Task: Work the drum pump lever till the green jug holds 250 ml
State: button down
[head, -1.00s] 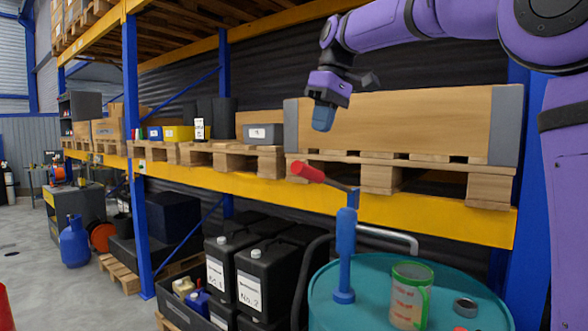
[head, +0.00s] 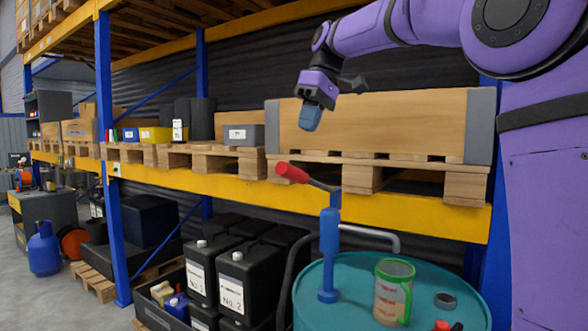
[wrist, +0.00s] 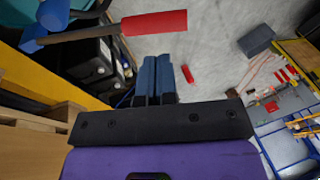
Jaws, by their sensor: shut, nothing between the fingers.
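The blue drum pump (head: 329,252) stands upright on the teal drum (head: 345,275). Its lever has a red grip (head: 292,173) that points up and to the left; the red grip also shows in the wrist view (wrist: 154,23). The green jug (head: 393,291), clear-walled with a green rim and handle, stands on the drum right of the pump; its level is too small to read. My gripper (head: 309,116) is shut and empty, above the red grip and apart from it. Its blue fingers (wrist: 156,75) are together in the wrist view.
A dark ring (head: 445,300) and a red cap (head: 441,325) are on the drum top right of the jug. A grey bent rail (head: 370,234) is behind the pump. The shelf's yellow beam (head: 400,215), pallets and a long wooden crate (head: 375,124) are close behind. Black canisters (head: 246,281) stand to the left.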

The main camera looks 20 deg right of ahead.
aim_at(294, 168)
jog(key=x, duration=1)
jog(key=shift+a+f, duration=0.15)
jog(key=shift+f, duration=0.15)
